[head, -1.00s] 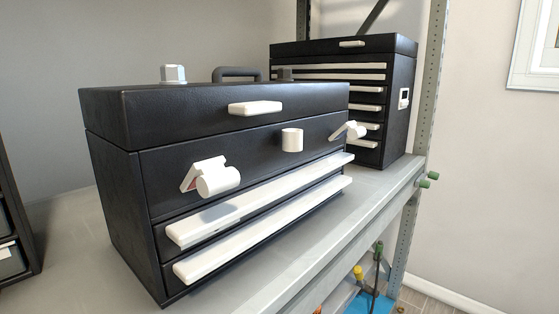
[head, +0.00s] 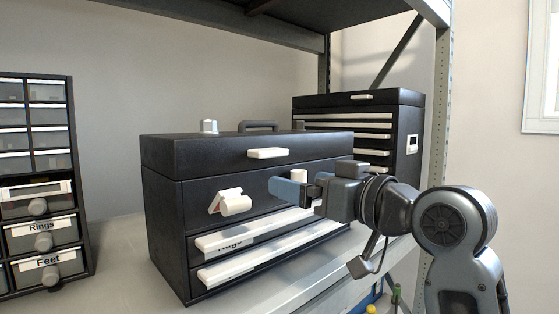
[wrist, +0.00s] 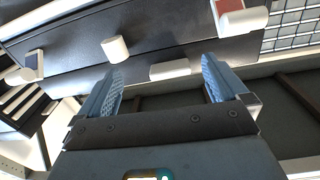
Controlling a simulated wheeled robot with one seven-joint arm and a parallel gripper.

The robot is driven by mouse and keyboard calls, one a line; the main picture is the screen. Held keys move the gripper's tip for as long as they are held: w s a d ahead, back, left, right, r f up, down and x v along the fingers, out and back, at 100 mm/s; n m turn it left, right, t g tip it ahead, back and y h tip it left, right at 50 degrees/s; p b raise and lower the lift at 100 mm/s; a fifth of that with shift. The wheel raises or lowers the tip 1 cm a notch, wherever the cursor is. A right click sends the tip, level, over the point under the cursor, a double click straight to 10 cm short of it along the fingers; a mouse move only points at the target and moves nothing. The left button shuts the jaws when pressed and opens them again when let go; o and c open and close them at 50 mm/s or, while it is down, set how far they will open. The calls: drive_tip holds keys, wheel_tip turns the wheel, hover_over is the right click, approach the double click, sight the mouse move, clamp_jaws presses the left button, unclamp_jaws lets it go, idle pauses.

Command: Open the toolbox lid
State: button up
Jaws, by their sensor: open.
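The black toolbox (head: 165,235) stands on the grey shelf. Its lid (head: 200,153) is shut, with a white handle (head: 268,153) on the front edge. Below are a white latch (head: 230,202) at left and a white round knob (head: 299,176), partly hidden by my arm. The right latch is hidden in the head view but seems to show at left in the wrist view (wrist: 33,66). My gripper (head: 287,189) is open and empty, in front of the toolbox, below and right of the lid handle. In the wrist view the handle (wrist: 169,70) appears between the blue fingers.
A second black toolbox (head: 360,97) stands behind at right. A small-drawer cabinet (head: 38,150) stands at left. A metal post (head: 438,110) and an upper shelf (head: 290,12) frame the space. Bare shelf (head: 115,255) shows left of the toolbox.

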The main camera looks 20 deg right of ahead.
sight(275, 154)
drive_tip(key=shift+n+y, duration=0.3)
drive_tip(key=shift+n, duration=0.2)
drive_tip(key=shift+w+a+r+p, duration=0.15)
drive_tip(key=shift+w+a+r, duration=0.45)
drive_tip(key=shift+w, duration=0.5)
drive_tip(key=shift+w+a+r+p, duration=0.1)
drive_tip(key=shift+w+a+r, duration=0.15)
drive_tip(key=shift+w+r, duration=0.75)
drive_tip(key=shift+w+a+r+p, duration=0.15)
drive_tip(key=shift+w+a+r, duration=0.35)
drive_tip(key=shift+w, duration=0.75)
drive_tip(key=shift+c, duration=0.3)
